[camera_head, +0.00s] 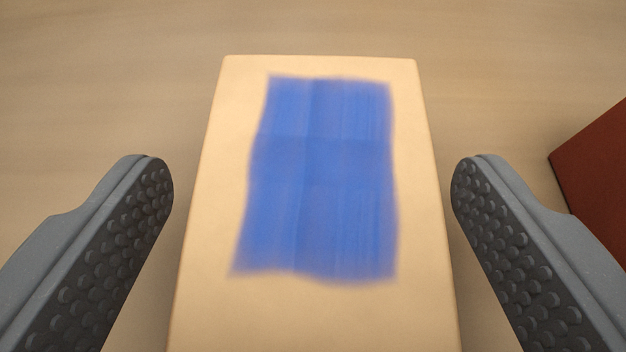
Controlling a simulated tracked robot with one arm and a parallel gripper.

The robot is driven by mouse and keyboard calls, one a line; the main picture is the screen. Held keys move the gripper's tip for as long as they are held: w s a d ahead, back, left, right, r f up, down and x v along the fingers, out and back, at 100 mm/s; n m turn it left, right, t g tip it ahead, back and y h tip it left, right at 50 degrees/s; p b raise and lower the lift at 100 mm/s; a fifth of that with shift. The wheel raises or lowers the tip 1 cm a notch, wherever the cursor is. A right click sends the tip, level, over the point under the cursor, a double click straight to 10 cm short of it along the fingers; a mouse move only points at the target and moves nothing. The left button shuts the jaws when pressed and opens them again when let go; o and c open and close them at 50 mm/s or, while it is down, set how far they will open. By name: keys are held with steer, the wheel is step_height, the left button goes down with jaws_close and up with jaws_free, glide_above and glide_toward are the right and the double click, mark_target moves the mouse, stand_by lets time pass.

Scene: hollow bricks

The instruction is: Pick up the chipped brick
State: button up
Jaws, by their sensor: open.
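A tan, block-shaped brick (425,200) with a large blue painted patch on its top face lies between the two fingers of my gripper (312,190). Its long side runs away from me, and its near end is cut off by the bottom of the picture. My gripper is open, one finger on each side of the brick, with a gap visible on both sides. No chip shows on the part of this brick in view, so I cannot tell whether it is the chipped one.
A dark red block (597,175) stands at the right edge, partly cut off and close to the right finger. The pale wood-like surface (110,70) is bare to the left and beyond the brick.

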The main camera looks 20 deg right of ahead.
steer(key=c, duration=1.4)
steer(key=shift+r, duration=0.1)
steer(key=shift+c, duration=0.2)
